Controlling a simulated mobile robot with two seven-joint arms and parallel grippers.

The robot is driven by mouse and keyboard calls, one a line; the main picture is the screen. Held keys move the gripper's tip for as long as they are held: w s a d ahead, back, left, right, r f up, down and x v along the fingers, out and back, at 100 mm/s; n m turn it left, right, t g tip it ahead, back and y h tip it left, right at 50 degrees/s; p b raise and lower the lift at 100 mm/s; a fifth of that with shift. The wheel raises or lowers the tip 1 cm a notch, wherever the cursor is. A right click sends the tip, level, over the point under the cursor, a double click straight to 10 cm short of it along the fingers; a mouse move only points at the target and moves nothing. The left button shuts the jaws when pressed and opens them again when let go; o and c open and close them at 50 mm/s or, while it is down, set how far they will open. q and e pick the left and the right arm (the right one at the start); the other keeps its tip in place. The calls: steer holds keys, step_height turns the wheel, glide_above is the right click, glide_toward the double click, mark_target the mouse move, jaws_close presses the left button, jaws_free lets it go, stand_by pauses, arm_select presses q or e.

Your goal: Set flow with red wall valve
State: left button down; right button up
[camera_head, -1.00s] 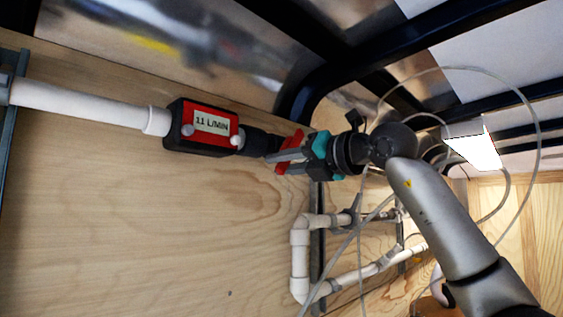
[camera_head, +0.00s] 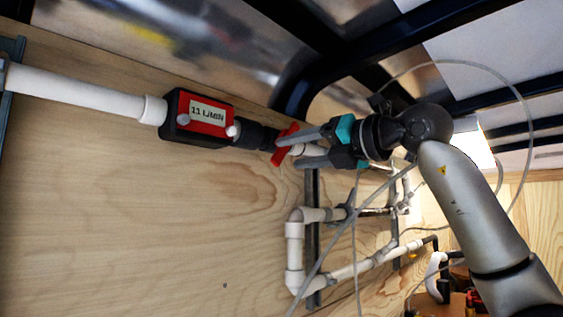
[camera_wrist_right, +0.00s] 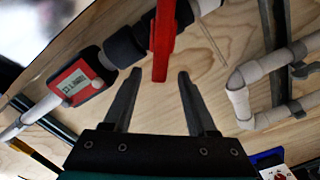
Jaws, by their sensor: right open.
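The red valve handle (camera_head: 281,155) sits on the pipe fitting right of the flow meter (camera_head: 207,112), set crosswise to the pipe. In the right wrist view the handle (camera_wrist_right: 163,40) hangs down from the top, its lower end between my fingertips in the picture. The meter, black with a red face, reads 11 L/MIN. My right gripper (camera_head: 287,152) is open, one finger on each side of the handle's line, its tips close to the handle. Whether they touch it I cannot tell. My left gripper is not in view.
A white pipe (camera_head: 85,88) runs left from the meter along the plywood wall (camera_head: 130,210). A loop of white pipes (camera_head: 295,250) is mounted below my gripper. Loose thin hoses hang around my arm. A black frame beam (camera_head: 300,85) passes above.

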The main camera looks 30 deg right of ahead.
steer(key=b+v, duration=0.1)
steer(key=v, duration=0.9)
steer(key=shift+d, duration=0.1)
